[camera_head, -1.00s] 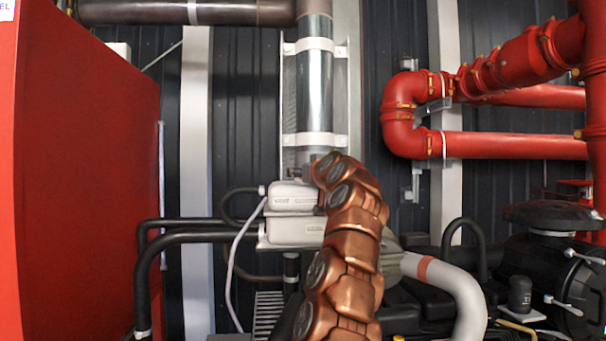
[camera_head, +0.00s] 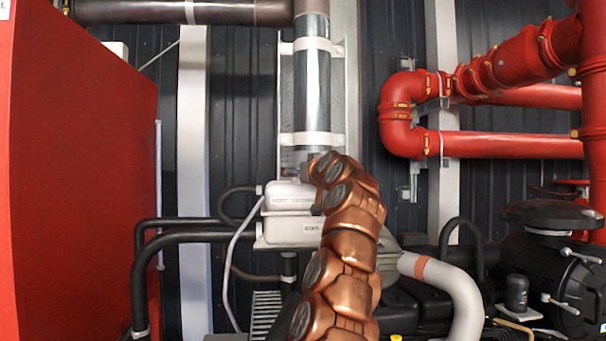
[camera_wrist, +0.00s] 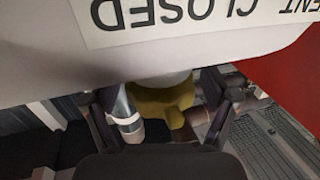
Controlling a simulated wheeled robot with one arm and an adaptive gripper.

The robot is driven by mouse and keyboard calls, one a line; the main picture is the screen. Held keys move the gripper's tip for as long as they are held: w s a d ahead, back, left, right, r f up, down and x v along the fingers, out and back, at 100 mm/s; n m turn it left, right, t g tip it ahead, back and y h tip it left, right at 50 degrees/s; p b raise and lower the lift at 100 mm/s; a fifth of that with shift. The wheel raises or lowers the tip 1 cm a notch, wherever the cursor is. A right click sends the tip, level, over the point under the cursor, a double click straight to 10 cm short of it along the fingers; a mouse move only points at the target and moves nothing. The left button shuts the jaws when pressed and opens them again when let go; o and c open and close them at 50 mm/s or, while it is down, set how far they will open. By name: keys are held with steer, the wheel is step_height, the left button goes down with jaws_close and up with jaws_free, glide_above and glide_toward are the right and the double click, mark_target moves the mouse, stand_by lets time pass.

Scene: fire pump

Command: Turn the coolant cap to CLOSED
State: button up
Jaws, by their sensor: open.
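The yellow lobed coolant cap (camera_wrist: 165,97) shows in the wrist view, below the edge of a white tank (camera_wrist: 60,50). The tank carries an upside-down label (camera_wrist: 170,12) on which "CLOSED" and part of "ENT" can be read. My gripper (camera_wrist: 150,92) is open, with one finger on each side of the cap. I cannot tell whether the fingers touch it. In the head view, the white tank (camera_head: 290,230) stands left of my copper arm. The cap and my gripper's fingers are hidden there.
A red cabinet (camera_head: 80,170) stands at the left. A silver vertical pipe (camera_head: 311,85) rises above the tank. Black hoses (camera_head: 185,236) run left of it. Red pipes (camera_head: 500,145) and a black engine part (camera_head: 545,270) fill the right side.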

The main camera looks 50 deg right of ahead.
steer(key=shift+s+a+r, duration=0.4)
steer(key=shift+s+a, duration=0.05)
steer(key=shift+s, duration=0.25)
steer(key=shift+s+a, duration=0.1)
steer(key=shift+s, duration=0.25)
steer(key=shift+s+a+f, duration=0.15)
steer(key=shift+s+f, duration=0.15)
steer(key=shift+f, duration=0.1)
steer(key=shift+s+a, duration=0.1)
steer(key=shift+s, duration=0.8)
steer(key=v, duration=0.7)
steer(key=shift+a, duration=0.2)
